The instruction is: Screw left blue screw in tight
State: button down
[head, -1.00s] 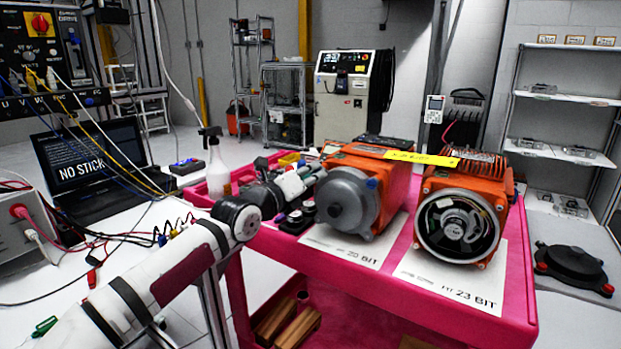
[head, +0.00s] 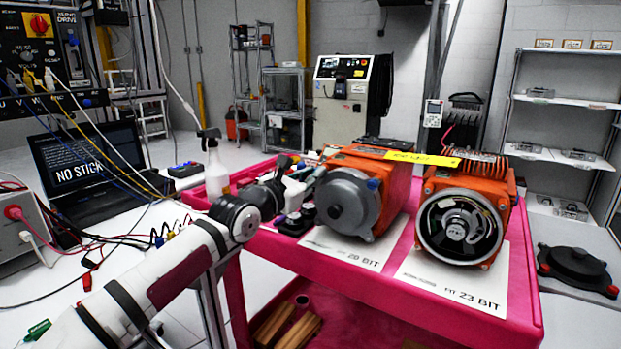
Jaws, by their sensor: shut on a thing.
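The left motor, orange with a round grey cover (head: 347,203), stands on a white sheet on the pink cart. One blue screw (head: 373,185) shows at the upper right of the cover. My arm reaches in from the lower left. My gripper (head: 314,176), grey-white and black, is at the cover's upper left edge. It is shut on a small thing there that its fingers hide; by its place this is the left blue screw. How deep that screw sits cannot be seen.
A second orange motor (head: 462,228) with an open front stands to the right. A yellow strip (head: 422,158) lies across the tops. A spray bottle (head: 216,170) and small dark items (head: 291,224) are on the cart near my gripper. A round black cover (head: 577,268) lies at far right.

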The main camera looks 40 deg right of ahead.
jog(key=m+b, duration=0.2)
jog(key=m, duration=2.4)
jog(key=shift+f, duration=0.2)
jog(key=shift+m, duration=0.4)
jog(key=c, duration=1.5)
grip_release()
jog(key=shift+r, duration=0.15)
jog(key=shift+a, duration=0.1)
jog(key=v, duration=1.2)
